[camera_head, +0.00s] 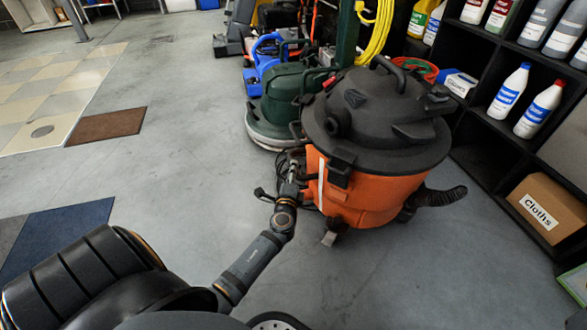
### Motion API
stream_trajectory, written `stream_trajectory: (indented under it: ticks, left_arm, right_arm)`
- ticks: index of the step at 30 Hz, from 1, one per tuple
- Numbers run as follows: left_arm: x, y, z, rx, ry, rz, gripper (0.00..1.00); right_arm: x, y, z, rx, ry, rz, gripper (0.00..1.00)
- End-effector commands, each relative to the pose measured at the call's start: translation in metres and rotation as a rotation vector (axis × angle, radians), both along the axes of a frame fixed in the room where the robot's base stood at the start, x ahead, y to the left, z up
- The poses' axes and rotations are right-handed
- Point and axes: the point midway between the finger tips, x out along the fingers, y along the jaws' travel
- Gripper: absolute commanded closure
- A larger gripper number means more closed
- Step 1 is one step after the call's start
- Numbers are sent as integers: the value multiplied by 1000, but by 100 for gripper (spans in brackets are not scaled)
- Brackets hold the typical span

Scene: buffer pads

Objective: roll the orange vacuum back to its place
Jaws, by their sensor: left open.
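The orange vacuum (366,200) with its black lid stands on the grey floor right of centre. A dark hose stub (436,200) sticks out at its lower right, and a caster shows below its front. My left arm reaches forward from the bottom of the view. My left gripper (293,163) is at the vacuum's left side, close to the orange drum and a dark cable. The gripper is open; whether it touches the vacuum cannot be told. My right gripper is not in view.
A black shelf (477,125) with bottles and a cloths box (546,207) stands at the right. A green floor machine (279,100) and a blue machine (262,60) stand behind the vacuum. Mats, one brown (107,126), lie at the left. The floor at centre left is clear.

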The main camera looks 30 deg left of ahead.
Motion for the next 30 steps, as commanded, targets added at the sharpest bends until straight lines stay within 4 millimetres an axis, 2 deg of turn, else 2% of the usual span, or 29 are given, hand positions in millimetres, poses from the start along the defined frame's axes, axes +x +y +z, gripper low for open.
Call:
stream_trajectory:
  ticks: [3,6,16,25,30]
  left_arm:
    - [17,9,-3,2,-1,1,57]
    - [25,13,-3,1,-1,1,57]
    - [28,15,-3,0,1,0,58]
    - [28,15,-3,0,1,0,99]
    - [28,15,-3,0,1,0,100]
  right_arm:
    - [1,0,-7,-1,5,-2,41]
    - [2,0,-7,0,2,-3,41]
    - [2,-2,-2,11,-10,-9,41]
    - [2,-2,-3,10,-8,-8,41]
    - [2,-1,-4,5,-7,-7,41]
